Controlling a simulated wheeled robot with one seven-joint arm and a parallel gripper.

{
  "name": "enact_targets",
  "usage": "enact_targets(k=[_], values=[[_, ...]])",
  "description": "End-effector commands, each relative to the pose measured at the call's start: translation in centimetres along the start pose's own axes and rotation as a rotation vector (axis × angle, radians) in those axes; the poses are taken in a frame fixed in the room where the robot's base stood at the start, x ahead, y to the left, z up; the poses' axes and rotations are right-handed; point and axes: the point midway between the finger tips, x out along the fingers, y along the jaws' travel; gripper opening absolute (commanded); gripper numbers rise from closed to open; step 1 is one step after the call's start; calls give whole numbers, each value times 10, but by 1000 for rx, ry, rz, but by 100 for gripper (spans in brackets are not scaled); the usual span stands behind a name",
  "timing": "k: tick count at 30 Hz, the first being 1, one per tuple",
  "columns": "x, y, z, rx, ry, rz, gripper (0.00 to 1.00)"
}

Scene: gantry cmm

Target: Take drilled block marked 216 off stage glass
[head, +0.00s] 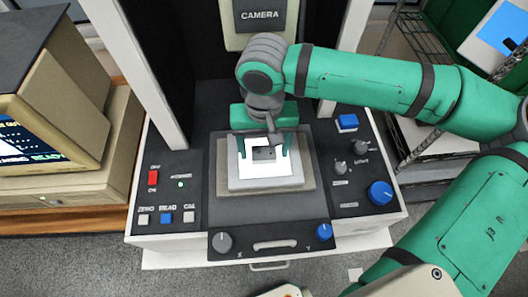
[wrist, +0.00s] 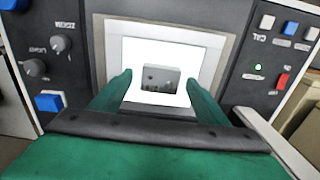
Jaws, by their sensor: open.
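The drilled block (head: 264,154) is a small grey block lying on the bright white stage glass (head: 254,170). In the wrist view the block (wrist: 160,79) shows dark holes in its face; a marking on it is too small to read. The stage glass (wrist: 135,58) is lit around it. My gripper (head: 264,148) is open above the stage, its green fingers apart on either side of the block. In the wrist view my gripper (wrist: 160,80) also has the block between its fingertips, with a gap on both sides. The wrist partly hides the block in the head view.
The stage sits in a dark machine deck with knobs and buttons on both sides, including a blue knob (head: 380,192) and a red switch (head: 153,177). White columns (head: 139,70) flank it. A camera housing (head: 258,18) hangs behind. A computer (head: 50,100) stands left, a wire rack (head: 420,45) right.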

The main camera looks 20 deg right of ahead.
Motion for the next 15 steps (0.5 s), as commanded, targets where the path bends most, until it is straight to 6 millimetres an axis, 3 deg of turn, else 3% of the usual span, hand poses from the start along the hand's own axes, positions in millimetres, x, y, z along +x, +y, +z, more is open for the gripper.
enact_targets(k=[7, 13, 15], values=[[1, 0, 0, 0, 1, 0, 69], [1, 0, 0, 0, 1, 0, 22], [1, 0, 0, 0, 1, 0, 22]])
